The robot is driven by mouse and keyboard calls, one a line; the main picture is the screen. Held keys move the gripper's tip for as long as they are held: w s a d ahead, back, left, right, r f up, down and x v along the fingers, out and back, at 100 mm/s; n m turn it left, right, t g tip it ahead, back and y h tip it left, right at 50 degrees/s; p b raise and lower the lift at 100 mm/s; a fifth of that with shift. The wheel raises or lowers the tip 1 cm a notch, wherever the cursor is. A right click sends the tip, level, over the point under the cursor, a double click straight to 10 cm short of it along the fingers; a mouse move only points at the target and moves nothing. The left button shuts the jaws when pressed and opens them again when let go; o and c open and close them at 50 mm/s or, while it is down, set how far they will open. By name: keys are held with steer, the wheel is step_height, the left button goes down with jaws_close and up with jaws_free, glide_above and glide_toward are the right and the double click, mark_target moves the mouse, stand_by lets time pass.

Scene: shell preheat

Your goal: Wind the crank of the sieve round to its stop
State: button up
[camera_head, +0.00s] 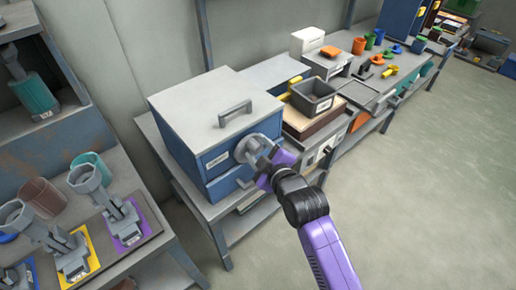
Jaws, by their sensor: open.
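The sieve appears to be the blue cabinet-like box (190,138) with a pale grey top and a grey bar handle on it, standing on the near end of the workbench. Its crank (246,149), a round grey hub with an arm, is on the front face. My gripper (272,165), purple, is open right at the crank, with its fingers on either side of the crank's outer end. I cannot tell whether they touch it. The crank's grip is largely hidden by my gripper.
A dark grey bin (312,98) stands on the bench just right of the blue box. Coloured cups and small parts lie farther along. At the left, a lower table (155,252) holds grey tools on coloured plates. The floor (430,190) at right is clear.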

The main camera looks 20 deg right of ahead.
jaws_close()
